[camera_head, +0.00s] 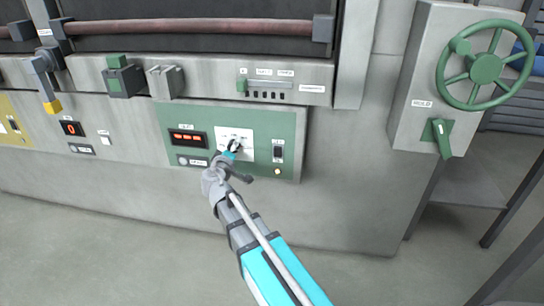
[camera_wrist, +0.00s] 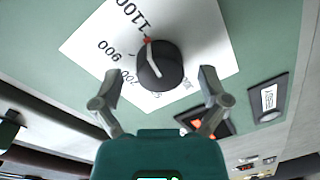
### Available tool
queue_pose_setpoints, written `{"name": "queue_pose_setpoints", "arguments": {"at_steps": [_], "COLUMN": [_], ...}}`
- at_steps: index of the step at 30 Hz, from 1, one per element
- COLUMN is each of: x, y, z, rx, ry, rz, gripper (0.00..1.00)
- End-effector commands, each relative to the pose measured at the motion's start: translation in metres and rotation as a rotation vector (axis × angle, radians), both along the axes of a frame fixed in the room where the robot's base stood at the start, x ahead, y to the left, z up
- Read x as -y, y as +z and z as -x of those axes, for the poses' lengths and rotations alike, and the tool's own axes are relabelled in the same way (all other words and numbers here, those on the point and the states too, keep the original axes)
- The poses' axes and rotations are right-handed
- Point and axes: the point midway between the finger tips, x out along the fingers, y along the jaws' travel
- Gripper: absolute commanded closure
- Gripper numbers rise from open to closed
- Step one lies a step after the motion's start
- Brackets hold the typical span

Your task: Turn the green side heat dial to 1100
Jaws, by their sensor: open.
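The heat dial (camera_wrist: 166,66) is a round black knob with a white pointer line on a white scale plate (camera_wrist: 85,48). The pointer runs to a red mark beside the printed 1100; 900 is printed farther round. In the head view the white plate (camera_head: 248,133) sits on the green panel (camera_head: 288,165), and the dial is largely hidden by my gripper (camera_head: 232,149). In the wrist view my gripper (camera_wrist: 160,82) is open, one finger on each side of the knob, with visible gaps to it.
A red display (camera_head: 187,138) and a black switch (camera_head: 278,154) flank the dial on the green panel. A shelf with a small green slider (camera_head: 242,86) juts above. A green handwheel (camera_head: 487,68) and green lever (camera_head: 441,135) are at right. Open floor lies in front.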

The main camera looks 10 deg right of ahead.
Motion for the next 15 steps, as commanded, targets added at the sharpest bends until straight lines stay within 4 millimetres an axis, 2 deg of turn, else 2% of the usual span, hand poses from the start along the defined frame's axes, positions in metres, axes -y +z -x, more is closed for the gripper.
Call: {"name": "queue_pose_setpoints", "arguments": {"at_steps": [15], "x": [-0.0005], "y": [0.0000], "z": [-0.0004], "rx": [-0.129], "ry": [-0.001], "rz": [0.311], "gripper": [0.06]}}
